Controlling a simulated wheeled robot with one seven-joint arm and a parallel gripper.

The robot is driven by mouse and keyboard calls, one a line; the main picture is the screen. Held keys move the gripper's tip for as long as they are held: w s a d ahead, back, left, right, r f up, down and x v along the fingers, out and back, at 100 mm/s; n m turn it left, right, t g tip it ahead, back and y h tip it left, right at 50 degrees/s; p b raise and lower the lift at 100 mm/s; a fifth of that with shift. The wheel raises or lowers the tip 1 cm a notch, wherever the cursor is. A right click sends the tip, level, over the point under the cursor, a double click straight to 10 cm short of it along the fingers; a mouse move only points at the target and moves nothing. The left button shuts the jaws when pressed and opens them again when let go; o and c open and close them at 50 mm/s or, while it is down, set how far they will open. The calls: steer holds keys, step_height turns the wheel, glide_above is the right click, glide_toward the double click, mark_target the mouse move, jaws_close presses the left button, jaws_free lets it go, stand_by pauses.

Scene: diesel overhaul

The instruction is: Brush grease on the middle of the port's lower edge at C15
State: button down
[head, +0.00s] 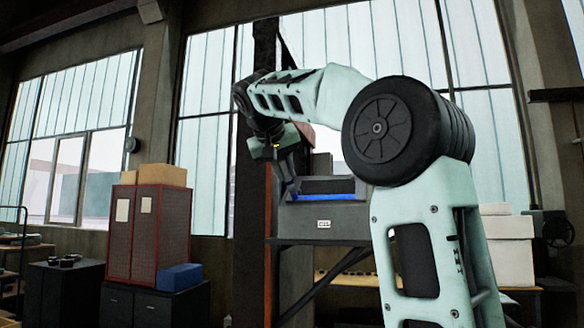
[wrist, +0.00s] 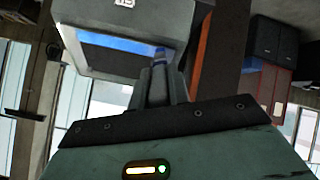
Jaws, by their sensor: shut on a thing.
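A grey box-like housing (head: 325,212) with a small white label that seems to read C15 stands on a bracket shelf. Its front opening, the port (head: 345,185), shows a blue strip along its lower part. In the wrist view the housing (wrist: 190,22) appears turned over, with the blue strip (wrist: 112,42) along the port's edge. My gripper (head: 287,175) is at the left end of the port. In the wrist view my gripper (wrist: 158,78) is shut on a slim thing with a blue end (wrist: 160,53), likely the brush. Its tip is close to the port edge; contact cannot be told.
A dark post with a rust-brown panel (head: 271,240) stands just left of the housing. A red cabinet (head: 133,235) and a blue box (head: 180,277) are further left. White boxes (head: 508,245) stand at the right, behind my arm.

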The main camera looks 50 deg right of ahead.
steer(key=shift+r, duration=0.1)
steer(key=shift+s+a+r+p, duration=0.25)
steer(key=shift+a+r+p, duration=0.3)
steer(key=shift+r, duration=0.2)
steer(key=shift+s+a+r+p, duration=0.2)
steer(key=shift+a+r+p, duration=0.35)
steer(key=shift+r, duration=0.25)
steer(key=shift+s+a+r+p, duration=0.25)
steer(key=shift+a+r+p, duration=0.3)
steer(key=shift+r, duration=0.2)
steer(key=shift+s+a+r+p, duration=0.15)
steer(key=shift+a+r+p, duration=0.3)
steer(key=shift+r, duration=0.15)
steer(key=shift+s+a+r+p, duration=0.15)
steer(key=shift+a+r+p, duration=0.3)
steer(key=shift+r, duration=0.15)
steer(key=shift+d+f, duration=0.1)
steer(key=d+f+b, duration=0.1)
steer(key=f+b, duration=0.1)
steer(key=w+d+f+b, duration=0.1)
steer(key=f, duration=0.1)
steer(key=shift+d, duration=0.35)
steer(key=shift+f+b+x, duration=0.2)
steer(key=shift+b+x, duration=0.55)
steer(key=shift+x, duration=0.45)
steer(key=shift+w+d+f+b, duration=0.2)
steer(key=shift+f+b, duration=0.25)
steer(key=shift+f, duration=0.15)
